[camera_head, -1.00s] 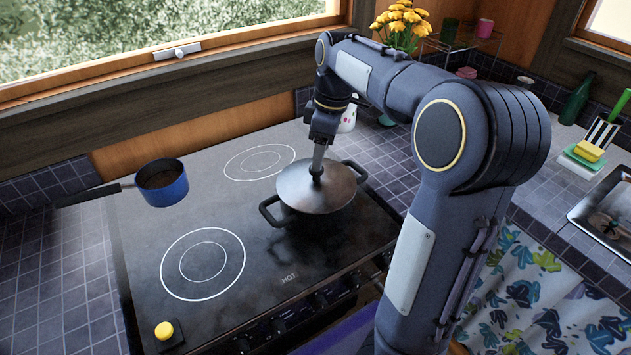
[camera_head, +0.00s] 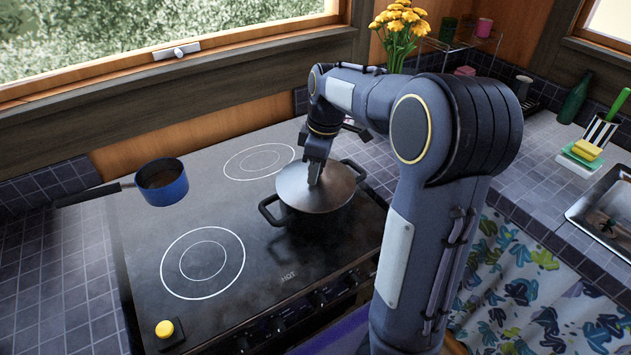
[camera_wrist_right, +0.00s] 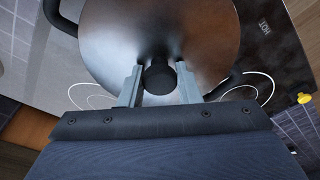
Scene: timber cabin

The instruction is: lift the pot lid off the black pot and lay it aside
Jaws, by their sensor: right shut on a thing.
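The black pot (camera_head: 300,219) stands on the right part of the stovetop, with a handle on each side. The metal pot lid (camera_head: 338,190) sits on the pot. My right gripper (camera_head: 315,175) reaches down from above onto the middle of the lid. In the right wrist view, the lid (camera_wrist_right: 200,40) fills the top middle, and my right gripper (camera_wrist_right: 159,78) has its fingers on both sides of the dark round lid knob (camera_wrist_right: 159,76), shut on it. My left gripper is not in view.
A blue saucepan (camera_head: 166,189) stands at the stove's left back, its handle pointing left. The dark stovetop (camera_head: 265,265) has free room at the front and middle. A yellow button (camera_head: 165,329) is at the front left corner. Yellow flowers (camera_head: 402,20) stand behind my arm.

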